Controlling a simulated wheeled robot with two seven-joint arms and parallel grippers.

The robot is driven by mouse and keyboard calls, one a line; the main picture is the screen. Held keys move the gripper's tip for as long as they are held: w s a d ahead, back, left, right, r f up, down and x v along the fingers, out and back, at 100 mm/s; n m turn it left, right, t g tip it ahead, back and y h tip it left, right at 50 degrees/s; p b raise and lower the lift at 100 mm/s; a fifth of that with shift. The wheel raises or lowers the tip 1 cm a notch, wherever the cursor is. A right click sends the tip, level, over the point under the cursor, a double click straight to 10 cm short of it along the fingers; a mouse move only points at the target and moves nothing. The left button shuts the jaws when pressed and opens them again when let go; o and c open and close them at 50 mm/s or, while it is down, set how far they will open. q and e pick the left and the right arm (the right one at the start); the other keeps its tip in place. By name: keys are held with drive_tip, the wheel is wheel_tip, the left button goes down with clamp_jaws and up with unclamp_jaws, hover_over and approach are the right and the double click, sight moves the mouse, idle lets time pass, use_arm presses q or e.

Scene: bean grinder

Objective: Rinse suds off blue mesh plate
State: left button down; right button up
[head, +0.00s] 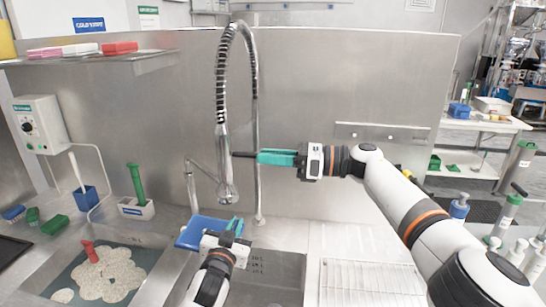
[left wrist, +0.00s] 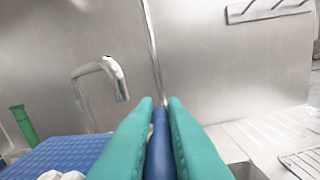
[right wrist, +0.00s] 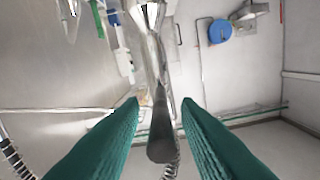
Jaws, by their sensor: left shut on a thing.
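The blue mesh plate (head: 205,232) is held over the sink below the spray nozzle (head: 227,188). My left gripper (head: 237,226) is shut on its blue handle (left wrist: 159,145). In the left wrist view the mesh surface (left wrist: 65,153) lies left of the fingers, with white suds (left wrist: 62,174) at the bottom edge. My right gripper (head: 262,157) is beside the hanging sprayer, at its black lever (head: 243,154). In the right wrist view the lever (right wrist: 161,130) lies between its open fingers, with gaps on both sides. No water stream shows.
A left basin holds foamy water (head: 108,275) and a red-handled brush (head: 90,252). A green-handled tool (head: 136,185) stands behind it. A second curved faucet (head: 190,185) is left of the sprayer. A wire rack (head: 370,280) lies on the right drainboard.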

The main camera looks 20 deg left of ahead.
clamp_jaws()
drive_tip(key=shift+f+y, duration=0.35)
drive_tip(key=shift+y, duration=0.15)
drive_tip(key=shift+o, duration=0.8)
unclamp_jaws()
drive_tip(key=v, duration=1.2)
